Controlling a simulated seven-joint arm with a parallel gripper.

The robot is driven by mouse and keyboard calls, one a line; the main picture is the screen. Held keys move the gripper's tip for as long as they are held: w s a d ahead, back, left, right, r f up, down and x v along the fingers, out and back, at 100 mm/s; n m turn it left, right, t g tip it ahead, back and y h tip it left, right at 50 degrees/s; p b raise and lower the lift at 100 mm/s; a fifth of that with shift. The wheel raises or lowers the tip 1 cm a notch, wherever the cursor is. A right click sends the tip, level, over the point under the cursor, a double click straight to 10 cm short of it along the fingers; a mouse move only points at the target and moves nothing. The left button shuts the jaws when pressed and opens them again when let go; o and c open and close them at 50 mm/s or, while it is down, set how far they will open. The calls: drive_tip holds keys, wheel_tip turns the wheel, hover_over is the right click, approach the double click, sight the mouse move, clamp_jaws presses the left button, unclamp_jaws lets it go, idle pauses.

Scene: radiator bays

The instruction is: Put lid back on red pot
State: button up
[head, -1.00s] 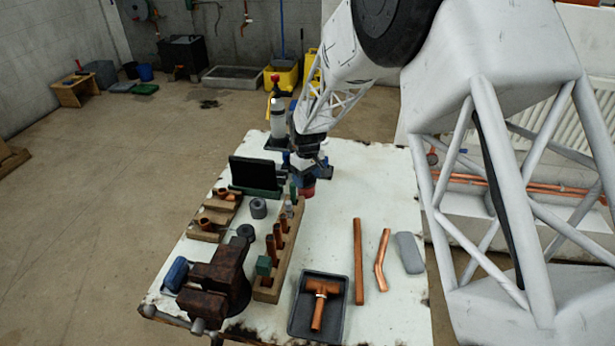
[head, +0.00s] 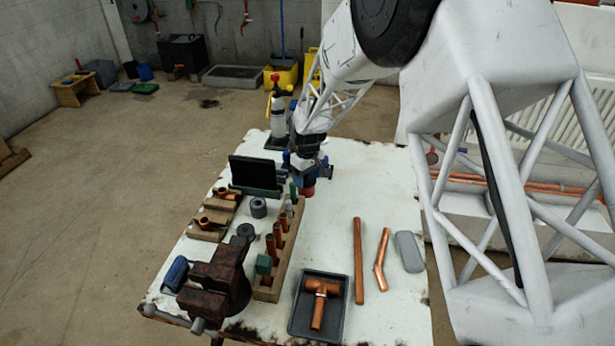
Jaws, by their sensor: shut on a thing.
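The red pot (head: 308,191) is a small red shape at the far part of the white workbench, right of a dark upright panel. Only a little of it shows, because my gripper (head: 306,174) is right above it and covers its top. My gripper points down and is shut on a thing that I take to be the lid. The lid's outline is too small and hidden to make out. I cannot tell whether the lid touches the pot.
The dark panel (head: 255,173) stands close left of my gripper. A wooden rack (head: 268,290) with copper pieces, a vise (head: 220,277) and a black tray (head: 336,325) with a copper tee are nearer. A bottle (head: 278,116) stands behind. The bench's right far part is clear.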

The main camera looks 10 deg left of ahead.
drive_tip(key=o, duration=1)
drive_tip(key=shift+r, duration=0.1)
drive_tip(key=shift+r, duration=3.4)
drive_tip(key=shift+c, duration=0.4)
clamp_jaws()
